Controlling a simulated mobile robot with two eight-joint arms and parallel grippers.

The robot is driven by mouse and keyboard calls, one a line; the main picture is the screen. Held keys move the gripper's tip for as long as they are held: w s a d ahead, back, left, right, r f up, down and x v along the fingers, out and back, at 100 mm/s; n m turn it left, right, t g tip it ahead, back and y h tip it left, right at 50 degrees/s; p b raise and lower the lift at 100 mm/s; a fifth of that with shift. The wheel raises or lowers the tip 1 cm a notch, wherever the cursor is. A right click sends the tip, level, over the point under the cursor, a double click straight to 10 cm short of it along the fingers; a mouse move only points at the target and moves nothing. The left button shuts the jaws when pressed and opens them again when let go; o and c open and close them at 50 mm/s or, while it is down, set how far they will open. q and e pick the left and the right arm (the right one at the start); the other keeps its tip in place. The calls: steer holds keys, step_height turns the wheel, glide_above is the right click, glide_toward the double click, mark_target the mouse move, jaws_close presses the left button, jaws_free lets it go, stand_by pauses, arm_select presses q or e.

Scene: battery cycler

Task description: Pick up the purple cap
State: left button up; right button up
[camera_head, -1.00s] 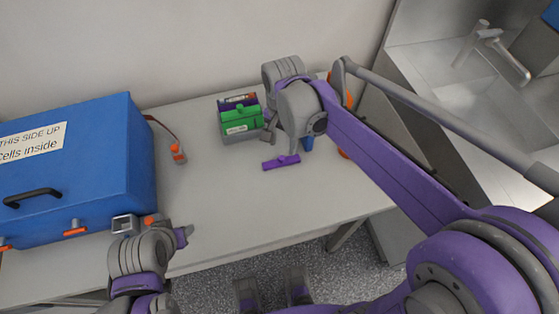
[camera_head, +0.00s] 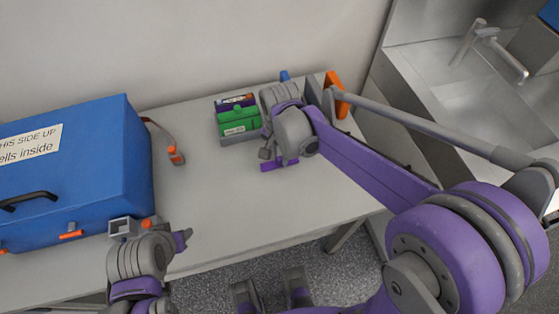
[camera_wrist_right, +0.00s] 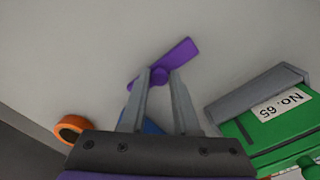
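The purple cap (camera_wrist_right: 181,53) lies on the table, a flat bar with a round knob near its middle. In the head view the purple cap (camera_head: 270,167) shows only as a sliver beneath my right gripper. My right gripper (camera_wrist_right: 161,71) is open and empty, with its two fingertips apart at the near edge of the cap, one on each side of the knob in the picture. Whether they touch it I cannot tell. My left gripper (camera_head: 184,240) is at the lower left beside the blue box, and its finger opening is not clear.
A green box (camera_head: 238,121) labelled "No. 65" in a grey holder stands close to my right gripper. A large blue box (camera_head: 120,150) fills the left. An orange ring (camera_wrist_right: 73,128) lies nearby. The table's front middle (camera_head: 225,205) is clear.

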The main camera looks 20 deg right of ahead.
jaws_close()
